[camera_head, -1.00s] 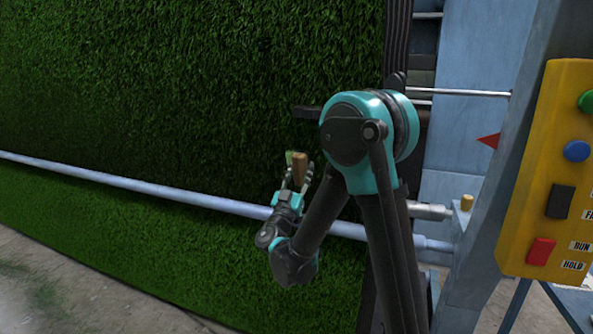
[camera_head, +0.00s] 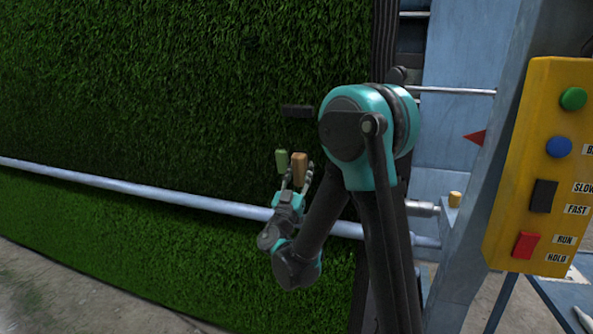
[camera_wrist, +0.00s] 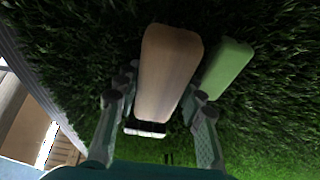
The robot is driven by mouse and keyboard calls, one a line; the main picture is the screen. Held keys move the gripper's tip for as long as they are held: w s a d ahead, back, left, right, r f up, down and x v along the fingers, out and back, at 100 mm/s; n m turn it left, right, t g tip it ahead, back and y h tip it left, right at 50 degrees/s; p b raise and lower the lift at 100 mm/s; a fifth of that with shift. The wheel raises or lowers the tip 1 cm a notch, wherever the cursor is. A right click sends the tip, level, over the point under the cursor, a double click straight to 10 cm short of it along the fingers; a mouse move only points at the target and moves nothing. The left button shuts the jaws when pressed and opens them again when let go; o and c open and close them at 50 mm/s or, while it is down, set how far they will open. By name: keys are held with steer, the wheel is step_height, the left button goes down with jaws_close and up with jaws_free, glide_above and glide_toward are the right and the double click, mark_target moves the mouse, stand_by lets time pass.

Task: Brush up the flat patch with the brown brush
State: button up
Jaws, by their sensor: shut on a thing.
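The brown brush (camera_head: 300,167) stands upright in my gripper (camera_head: 298,174), in front of the turf. In the wrist view the brown brush (camera_wrist: 168,70) fills the space between the fingers of my gripper (camera_wrist: 163,100), which is shut on it. A dark, pale-edged strip shows at its near end. A green block (camera_head: 282,160), perhaps another brush, is just left of it; in the wrist view this green block (camera_wrist: 227,68) is on its right. The turf (camera_head: 170,90) hangs as a tall green sheet. I cannot make out the flat patch.
A pale blue bar (camera_head: 130,187) crosses the turf below my gripper. At the right stands a blue frame with a yellow button panel (camera_head: 545,165). Turf to the left is clear.

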steer(key=shift+s+d, duration=0.1)
steer(key=shift+d, duration=0.35)
steer(key=shift+d, duration=0.1)
steer(key=d, duration=0.1)
steer(key=s+d, duration=0.1)
steer(key=d, duration=0.1)
steer(key=s+d, duration=0.1)
steer(key=d, duration=0.1)
steer(key=shift+d, duration=0.15)
stand_by(0.7)
steer(key=s+a+f, duration=0.2)
steer(key=s, duration=0.5)
steer(key=shift+s+a, duration=0.15)
steer(key=shift+a, duration=0.2)
stand_by(0.3)
steer(key=shift+f, duration=0.1)
stand_by(0.8)
